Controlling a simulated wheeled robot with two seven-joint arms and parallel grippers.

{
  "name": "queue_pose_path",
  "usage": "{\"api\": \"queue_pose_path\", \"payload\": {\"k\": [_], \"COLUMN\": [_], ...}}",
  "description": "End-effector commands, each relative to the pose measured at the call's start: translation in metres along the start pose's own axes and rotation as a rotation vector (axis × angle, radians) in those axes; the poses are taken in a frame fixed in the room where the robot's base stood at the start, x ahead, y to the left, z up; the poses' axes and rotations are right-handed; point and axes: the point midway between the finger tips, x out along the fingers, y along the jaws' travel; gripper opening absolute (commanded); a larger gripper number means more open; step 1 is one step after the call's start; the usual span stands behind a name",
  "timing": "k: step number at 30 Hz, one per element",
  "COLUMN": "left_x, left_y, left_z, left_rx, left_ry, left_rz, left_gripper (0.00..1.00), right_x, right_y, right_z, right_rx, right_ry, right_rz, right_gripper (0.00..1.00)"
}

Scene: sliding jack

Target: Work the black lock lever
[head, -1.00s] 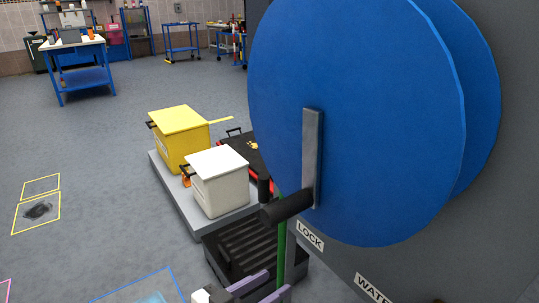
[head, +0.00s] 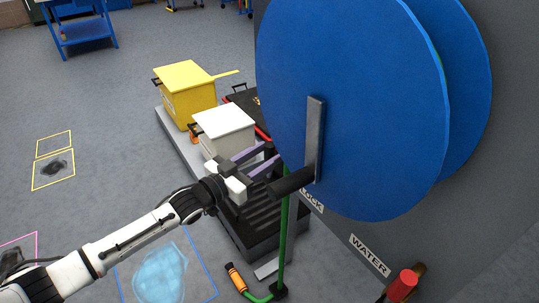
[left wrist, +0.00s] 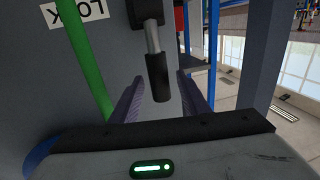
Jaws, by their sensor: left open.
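The black lock lever (left wrist: 158,78) shows in the left wrist view as a black grip on a short grey shaft, hanging from a black mount beside the LOCK label (left wrist: 78,10). My left gripper (left wrist: 162,84) is open, with one purple finger on each side of the grip; I see a gap on both sides and cannot tell of any contact. In the head view, the left gripper (head: 274,153) reaches in beneath the blue disc, near a small dark part (head: 270,147) that looks like the lever, mostly hidden by the fingers and disc. My right gripper is not in view.
A large blue disc (head: 360,80) carries a grey bar (head: 315,135) with a thick black handle (head: 290,181) close to the fingertips. A green pipe (head: 284,235) stands below. White (head: 224,125) and yellow (head: 190,95) boxes stand behind.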

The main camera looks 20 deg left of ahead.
Motion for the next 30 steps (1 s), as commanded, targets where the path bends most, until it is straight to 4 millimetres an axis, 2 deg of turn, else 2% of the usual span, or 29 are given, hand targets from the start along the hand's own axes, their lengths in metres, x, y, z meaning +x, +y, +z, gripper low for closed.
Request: {"api": "queue_pose_path", "payload": {"k": [6, 14, 21, 30], "left_x": [0.0154, 0.016, 0.0157, 0.0142], "left_y": [0.0, 0.0004, 0.0004, -0.0039], "left_z": [0.0003, 0.0003, 0.0003, 0.0025], "left_rx": [0.0, 0.0, -0.001, -0.003], "left_ry": [-0.001, -0.002, -0.002, 0.01], "left_rz": [0.0, 0.0, 0.0, -0.006], "left_gripper": [0.42, 0.42, 0.01, 0.0], "right_x": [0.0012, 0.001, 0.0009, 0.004], "right_y": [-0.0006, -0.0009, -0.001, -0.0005], "right_z": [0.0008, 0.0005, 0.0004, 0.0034], "right_rx": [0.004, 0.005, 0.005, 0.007], "right_ry": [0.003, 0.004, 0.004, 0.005], "right_rz": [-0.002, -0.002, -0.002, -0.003], "right_gripper": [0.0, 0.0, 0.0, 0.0]}}
